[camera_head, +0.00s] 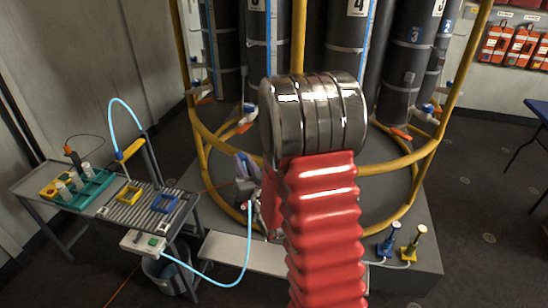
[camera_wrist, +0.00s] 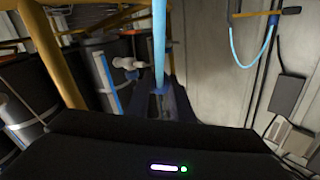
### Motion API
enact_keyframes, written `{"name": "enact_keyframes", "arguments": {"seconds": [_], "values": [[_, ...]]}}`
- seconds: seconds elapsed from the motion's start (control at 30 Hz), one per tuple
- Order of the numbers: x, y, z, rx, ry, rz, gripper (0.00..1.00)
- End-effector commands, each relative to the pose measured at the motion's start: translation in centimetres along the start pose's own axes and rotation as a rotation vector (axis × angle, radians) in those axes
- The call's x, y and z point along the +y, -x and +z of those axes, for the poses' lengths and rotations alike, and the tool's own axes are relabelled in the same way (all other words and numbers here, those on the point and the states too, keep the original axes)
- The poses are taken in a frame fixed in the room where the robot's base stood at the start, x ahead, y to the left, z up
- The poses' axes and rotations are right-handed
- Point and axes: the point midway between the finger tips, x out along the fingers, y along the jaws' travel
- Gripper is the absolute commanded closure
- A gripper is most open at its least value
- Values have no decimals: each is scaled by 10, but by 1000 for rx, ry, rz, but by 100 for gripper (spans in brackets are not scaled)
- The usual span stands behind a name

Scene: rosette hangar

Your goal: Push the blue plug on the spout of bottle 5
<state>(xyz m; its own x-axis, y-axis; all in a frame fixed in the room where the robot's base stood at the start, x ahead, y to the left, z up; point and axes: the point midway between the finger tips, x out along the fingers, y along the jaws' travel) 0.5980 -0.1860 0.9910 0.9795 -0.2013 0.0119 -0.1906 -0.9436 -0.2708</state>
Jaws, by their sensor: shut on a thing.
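Bottle 5 (camera_head: 257,45) is a dark cylinder in the rack, left of bottle 4 (camera_head: 350,40), partly hidden by my arm. A white spout (camera_head: 249,114) with an orange part below it shows near its foot. My gripper (camera_head: 246,190) is lower, in front of the rack and apart from that spout. In the wrist view my gripper (camera_wrist: 167,103) is shut on the blue plug (camera_wrist: 158,91), with a light blue hose (camera_wrist: 159,40) running from it. A white spout (camera_wrist: 128,64) shows beyond the fingers to the left; I cannot tell which bottle it serves.
Yellow rack rails (camera_head: 200,165) curve around the bottles close to my gripper. The hose (camera_head: 249,250) loops down to a white box (camera_head: 143,243). Open floor (camera_head: 480,230) lies at right.

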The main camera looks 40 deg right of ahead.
Motion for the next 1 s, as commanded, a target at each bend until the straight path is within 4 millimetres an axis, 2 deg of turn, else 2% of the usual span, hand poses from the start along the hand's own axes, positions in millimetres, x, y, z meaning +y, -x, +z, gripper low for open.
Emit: {"name": "enact_keyframes", "arguments": {"seconds": [0.03, 0.2, 0.4, 0.5, 0.6, 0.7, 1.0], "values": [[-19, -1, 7, -8, 0, -23, 100], [-71, -1, 25, -26, 2, -80, 100], [-131, 7, 47, -48, 6, -146, 100], [-154, 12, 55, -57, 9, -170, 100], [-169, 16, 60, -63, 10, -186, 100], [-175, 18, 63, -65, 11, -192, 100], [-176, 18, 63, -65, 11, -193, 100]]}}
